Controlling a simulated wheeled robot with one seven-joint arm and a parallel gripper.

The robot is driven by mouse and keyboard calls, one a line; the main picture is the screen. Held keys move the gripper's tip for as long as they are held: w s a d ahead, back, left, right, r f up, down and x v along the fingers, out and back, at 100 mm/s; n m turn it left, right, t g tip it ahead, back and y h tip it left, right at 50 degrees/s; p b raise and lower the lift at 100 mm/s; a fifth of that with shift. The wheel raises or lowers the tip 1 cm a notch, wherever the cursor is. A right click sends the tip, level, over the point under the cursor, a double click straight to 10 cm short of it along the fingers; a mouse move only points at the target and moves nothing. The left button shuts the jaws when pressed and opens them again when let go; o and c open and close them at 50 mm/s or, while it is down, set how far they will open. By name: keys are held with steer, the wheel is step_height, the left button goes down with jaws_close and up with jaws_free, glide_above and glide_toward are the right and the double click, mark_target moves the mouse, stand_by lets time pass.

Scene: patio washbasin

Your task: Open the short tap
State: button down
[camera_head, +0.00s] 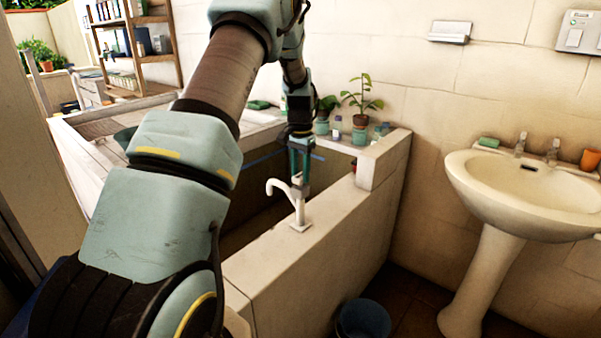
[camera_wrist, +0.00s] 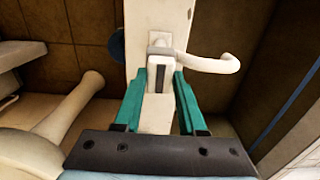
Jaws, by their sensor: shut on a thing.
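A white tap (camera_head: 299,207) stands on the top of the low wall, its curved spout pointing left over the basin. In the wrist view the tap (camera_wrist: 208,64) shows its spout reaching right. My gripper (camera_head: 300,181) points down onto the tap's top from above. In the wrist view the teal fingers of my gripper (camera_wrist: 162,77) are on either side of the tap's white handle (camera_wrist: 155,77), shut on it. A dark slot shows on the handle. Part of the handle is hidden by the fingers in the head view.
The low wall (camera_head: 325,237) runs beside the sunken basin. Potted plants (camera_head: 362,105) and small bottles stand on the back ledge. A white washbasin (camera_head: 470,180) with two taps is at right. A blue bucket (camera_head: 362,320) stands on the floor.

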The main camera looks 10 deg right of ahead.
steer(key=shift+n, duration=0.3)
steer(key=n, duration=0.3)
steer(key=shift+n, duration=0.3)
steer(key=n, duration=0.4)
steer(key=shift+n, duration=0.3)
steer(key=n, duration=0.4)
steer(key=shift+n, duration=0.3)
steer(key=shift+n+p, duration=0.35)
steer(key=shift+n, duration=1.85)
steer(key=shift+c, duration=2.4)
jaws_free()
